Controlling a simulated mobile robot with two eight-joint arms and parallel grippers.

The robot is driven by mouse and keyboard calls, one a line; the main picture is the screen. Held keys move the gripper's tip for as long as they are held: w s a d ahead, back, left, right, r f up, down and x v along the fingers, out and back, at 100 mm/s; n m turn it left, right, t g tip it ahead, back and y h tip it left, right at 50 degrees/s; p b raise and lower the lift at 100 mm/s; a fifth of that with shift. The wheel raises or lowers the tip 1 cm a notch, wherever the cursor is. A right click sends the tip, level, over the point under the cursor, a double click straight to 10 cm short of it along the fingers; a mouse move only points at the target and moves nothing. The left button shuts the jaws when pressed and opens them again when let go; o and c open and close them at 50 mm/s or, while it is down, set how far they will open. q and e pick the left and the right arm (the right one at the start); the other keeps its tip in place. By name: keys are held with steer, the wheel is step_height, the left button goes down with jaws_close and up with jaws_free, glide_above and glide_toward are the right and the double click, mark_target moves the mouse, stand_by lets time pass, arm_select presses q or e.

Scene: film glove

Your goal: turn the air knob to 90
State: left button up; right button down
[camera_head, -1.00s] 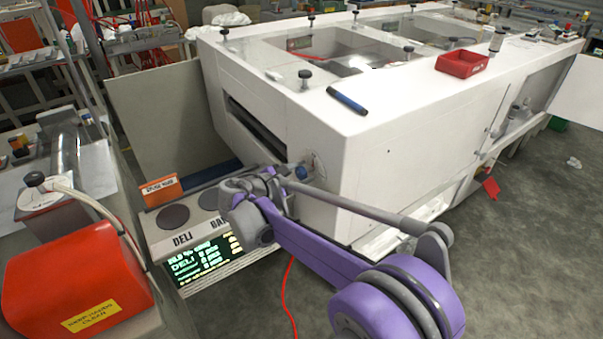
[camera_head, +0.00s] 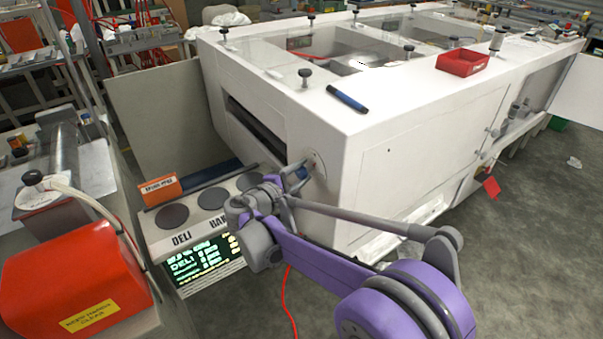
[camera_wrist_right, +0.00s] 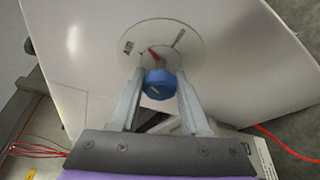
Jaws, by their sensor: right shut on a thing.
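The air knob (camera_wrist_right: 159,85) is blue and stands out from a round white dial (camera_wrist_right: 162,44) on the white machine's end face. A red pointer (camera_wrist_right: 154,55) shows on the dial, tilted up and left, near the left of two dark labels. The label text is too small to read surely. In the head view the knob (camera_head: 302,172) is small and partly covered by my right gripper (camera_head: 293,174). My right gripper, also in the right wrist view (camera_wrist_right: 160,74), has one finger on each side of the knob and is shut on it. My left gripper is out of view.
The white machine (camera_head: 430,135) fills the centre, with a red tray (camera_head: 462,62) and a blue marker (camera_head: 347,100) on top. Left of my right arm is a panel with round dark pads (camera_head: 172,216) and a lit display (camera_head: 203,262). An orange-red machine (camera_head: 75,285) stands at front left.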

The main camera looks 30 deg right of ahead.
steer(key=m+t+h, duration=0.1)
steer(key=m, duration=0.2)
steer(key=m+h+b, duration=0.1)
steer(key=m, duration=0.1)
steer(key=shift+f+m+t, duration=0.1)
steer(key=shift+m+t, duration=0.3)
steer(key=m+h, duration=0.1)
steer(key=m, duration=0.2)
steer(key=m+h+b, duration=0.1)
steer(key=m, duration=0.2)
steer(key=shift+g+h, duration=0.3)
steer(key=shift+g, duration=0.1)
steer(key=shift+m, duration=0.3)
steer(key=shift+c, duration=1.9)
jaws_free()
steer(key=v, duration=1.1)
steer(key=shift+b, duration=0.3)
